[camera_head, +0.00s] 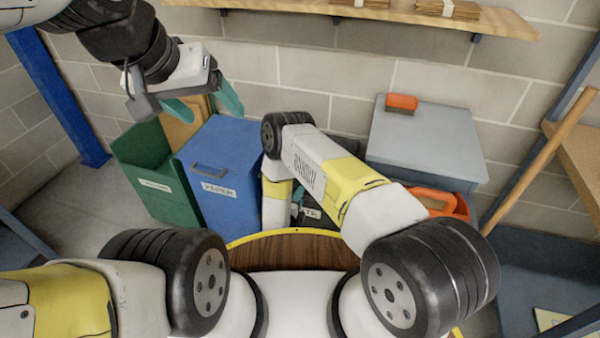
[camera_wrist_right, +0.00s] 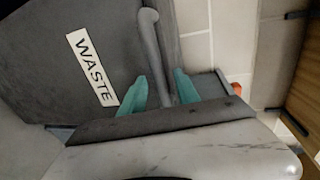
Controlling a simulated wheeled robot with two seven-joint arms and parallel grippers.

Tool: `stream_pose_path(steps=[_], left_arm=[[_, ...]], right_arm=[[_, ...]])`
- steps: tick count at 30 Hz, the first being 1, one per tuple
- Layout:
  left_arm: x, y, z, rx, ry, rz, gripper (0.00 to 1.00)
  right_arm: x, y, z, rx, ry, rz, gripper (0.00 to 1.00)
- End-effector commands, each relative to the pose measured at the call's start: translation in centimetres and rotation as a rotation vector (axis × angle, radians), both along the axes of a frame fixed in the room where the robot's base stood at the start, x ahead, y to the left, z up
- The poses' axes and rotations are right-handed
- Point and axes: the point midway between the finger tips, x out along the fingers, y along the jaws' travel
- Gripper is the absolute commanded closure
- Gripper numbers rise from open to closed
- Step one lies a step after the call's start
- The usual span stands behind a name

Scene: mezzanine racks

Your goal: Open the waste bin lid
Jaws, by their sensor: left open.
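The waste bin (camera_wrist_right: 45,70) is a dark grey panel with a white WASTE label (camera_wrist_right: 92,68) in the right wrist view. A grey bar handle (camera_wrist_right: 158,50) runs along it. My right gripper (camera_wrist_right: 161,90) has its teal fingers on either side of this bar; whether they press on it I cannot tell. In the head view my right arm covers most of the waste bin, and only a bit of teal finger (camera_head: 297,194) shows. The lid's position is hidden there. My left gripper (camera_head: 205,104) is open and empty, above the green and blue bins.
A blue bin (camera_head: 220,165) with a handle and a white label stands left of the waste bin. A green bin (camera_head: 160,185) with cardboard stands further left. At right are a grey-topped unit (camera_head: 425,145) with an orange-red brush (camera_head: 402,103) and an orange container (camera_head: 435,203). A shelf (camera_head: 400,14) runs along the wall.

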Motion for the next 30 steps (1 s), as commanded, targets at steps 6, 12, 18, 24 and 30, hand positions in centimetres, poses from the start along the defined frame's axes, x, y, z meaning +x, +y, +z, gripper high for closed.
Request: stream_pose_path(steps=[6,12,18,24,30], left_arm=[[0.0,0.0,0.0,0.0,0.0,0.0,0.26],[0.0,0.0,0.0,0.0,0.0,0.0,0.26],[0.0,0.0,0.0,0.0,0.0,0.0,0.26],[0.0,0.0,0.0,0.0,0.0,0.0,0.26],[0.0,0.0,0.0,0.0,0.0,0.0,0.26]], right_arm=[[1.19,-0.35,-0.24,0.001,0.0,0.001,0.62],[1.2,-0.36,-0.25,0.001,0.001,0.001,0.62],[1.18,-0.36,-0.26,0.001,0.001,0.001,0.99],[1.16,-0.37,-0.26,0.001,0.001,0.001,1.0],[1.14,-0.36,-0.27,0.0,0.002,0.001,1.0]])
